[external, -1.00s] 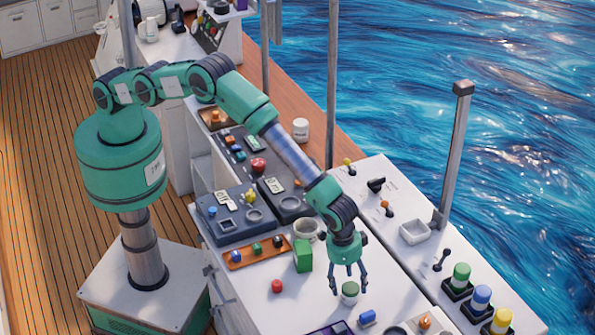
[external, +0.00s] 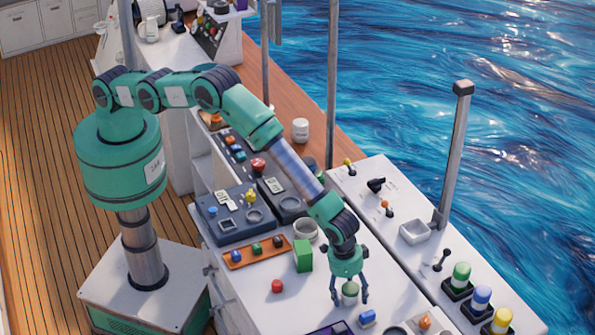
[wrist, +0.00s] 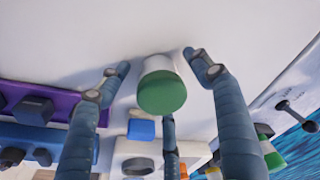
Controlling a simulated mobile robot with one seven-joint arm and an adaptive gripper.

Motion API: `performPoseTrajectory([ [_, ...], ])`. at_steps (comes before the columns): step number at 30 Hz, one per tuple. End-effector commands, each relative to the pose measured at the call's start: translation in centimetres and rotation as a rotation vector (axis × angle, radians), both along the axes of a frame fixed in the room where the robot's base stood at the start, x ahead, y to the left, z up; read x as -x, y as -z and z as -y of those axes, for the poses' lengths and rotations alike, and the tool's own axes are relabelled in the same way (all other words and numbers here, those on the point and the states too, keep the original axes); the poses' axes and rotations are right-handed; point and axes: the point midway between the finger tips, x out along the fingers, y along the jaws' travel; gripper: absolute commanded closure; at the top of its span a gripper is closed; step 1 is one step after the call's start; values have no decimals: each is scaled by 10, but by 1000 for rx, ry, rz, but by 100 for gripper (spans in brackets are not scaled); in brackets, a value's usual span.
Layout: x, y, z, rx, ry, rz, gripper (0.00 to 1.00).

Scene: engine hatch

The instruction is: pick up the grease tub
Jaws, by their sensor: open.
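A small white tub with a green lid (external: 350,289), which I take as the grease tub, stands upright on the white counter. It also shows in the middle of the wrist view (wrist: 161,90). My gripper (external: 350,301) is open and points down over it, with its fingers spread around the tub. In the wrist view, fingers of my gripper (wrist: 156,60) stand to the left and right of the tub with gaps, and another finger shows below the lid. I see no finger clearly touching the tub.
A blue block (external: 367,318) lies close by on the right. A green block (external: 303,255), a red knob-like item (external: 278,286) and a white bowl (external: 306,229) are to the left and behind. Counter behind the gripper is partly clear.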

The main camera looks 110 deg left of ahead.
Motion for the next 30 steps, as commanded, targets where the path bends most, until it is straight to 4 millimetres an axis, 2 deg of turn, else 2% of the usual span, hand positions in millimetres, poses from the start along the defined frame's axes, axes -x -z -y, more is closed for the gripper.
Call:
performPoseTrajectory([
  [10,0,0,0,0,0,0,35],
  [18,0,0,0,0,0,0,87],
  [30,0,-5,0,1,0,1,88],
])
